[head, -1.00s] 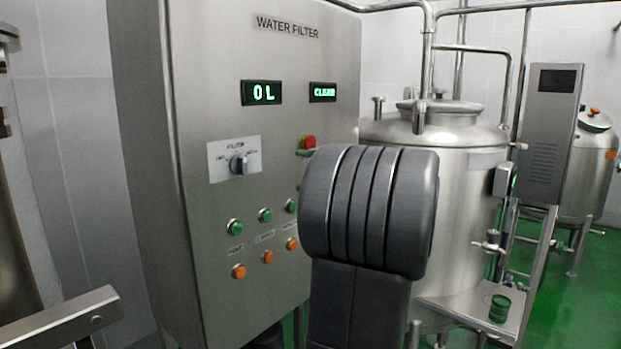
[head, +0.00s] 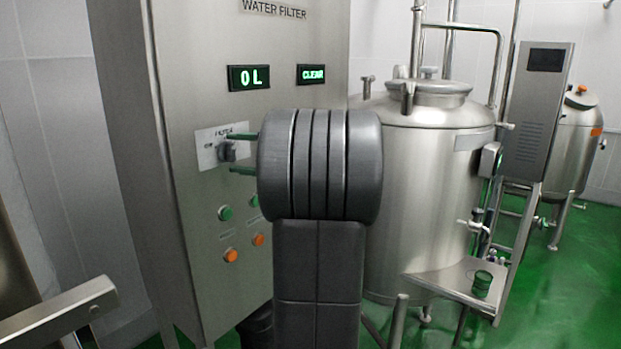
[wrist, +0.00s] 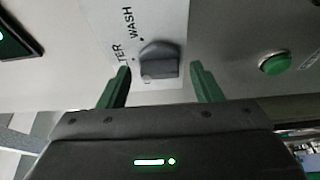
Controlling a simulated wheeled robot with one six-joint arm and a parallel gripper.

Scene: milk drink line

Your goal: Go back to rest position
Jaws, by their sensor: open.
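My gripper (head: 231,153) is open, with its two green fingers pointing at the dark selector knob (head: 225,151) on the water filter cabinet (head: 180,80). In the wrist view the knob (wrist: 158,62) shows between and just beyond the fingertips (wrist: 160,72), with a gap on each side. The knob sits on a white plate (wrist: 150,20) with the word WASH and part of another label. Nothing is held. My dark wrist and forearm hide part of the cabinet front. Which label the knob points to is unclear.
Green buttons (head: 225,213) and orange buttons (head: 230,255) sit below the knob. A steel tank (head: 430,200) stands right of my arm. A metal bar (head: 60,310) is at lower left.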

